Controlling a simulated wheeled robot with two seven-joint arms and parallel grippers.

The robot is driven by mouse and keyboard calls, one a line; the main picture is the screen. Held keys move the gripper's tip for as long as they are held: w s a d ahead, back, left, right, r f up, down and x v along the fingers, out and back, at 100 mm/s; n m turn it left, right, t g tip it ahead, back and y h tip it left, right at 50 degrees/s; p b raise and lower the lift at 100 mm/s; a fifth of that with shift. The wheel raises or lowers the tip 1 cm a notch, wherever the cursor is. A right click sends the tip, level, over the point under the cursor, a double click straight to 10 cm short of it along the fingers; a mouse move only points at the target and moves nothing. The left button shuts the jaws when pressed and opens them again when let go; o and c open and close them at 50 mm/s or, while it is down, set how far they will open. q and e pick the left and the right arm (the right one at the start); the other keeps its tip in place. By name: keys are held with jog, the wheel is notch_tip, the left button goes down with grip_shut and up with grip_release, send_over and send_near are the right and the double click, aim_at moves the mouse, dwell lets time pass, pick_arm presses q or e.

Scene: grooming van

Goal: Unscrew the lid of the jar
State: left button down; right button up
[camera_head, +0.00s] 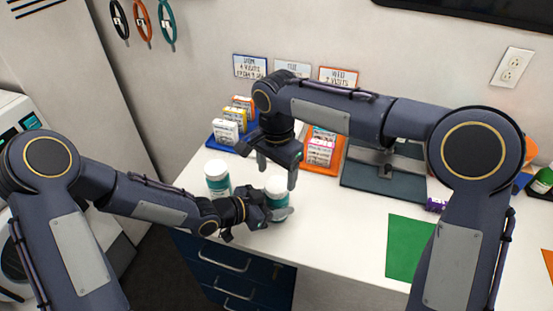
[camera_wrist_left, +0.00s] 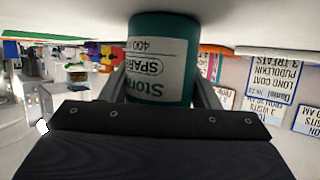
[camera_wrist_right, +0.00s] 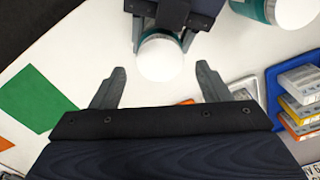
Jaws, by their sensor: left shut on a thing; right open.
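A teal jar (camera_head: 279,199) with a white lid (camera_head: 277,184) stands upright on the white counter. My left gripper (camera_head: 280,214) is shut around the jar's body from the left; in the left wrist view the teal jar (camera_wrist_left: 162,58) sits between its fingers, its printed label partly visible. My right gripper (camera_head: 277,172) is open above the jar, fingers pointing down. In the right wrist view the white lid (camera_wrist_right: 160,58) lies beyond the open fingertips, with no contact visible. A second teal jar with a white lid (camera_head: 217,178) stands just to the left.
Blue and orange trays of small boxes (camera_head: 228,131) (camera_head: 321,150) stand behind the jars, below signs on the wall. A dark flat stand (camera_head: 382,178) and a green sheet (camera_head: 409,247) lie to the right. The counter's front edge is close to the jar.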

aim_at(277, 185)
jog(key=shift+f, duration=1.65)
jog(key=c, duration=1)
jog(key=n, duration=0.7)
jog(key=o, duration=1.1)
jog(key=shift+c, duration=0.2)
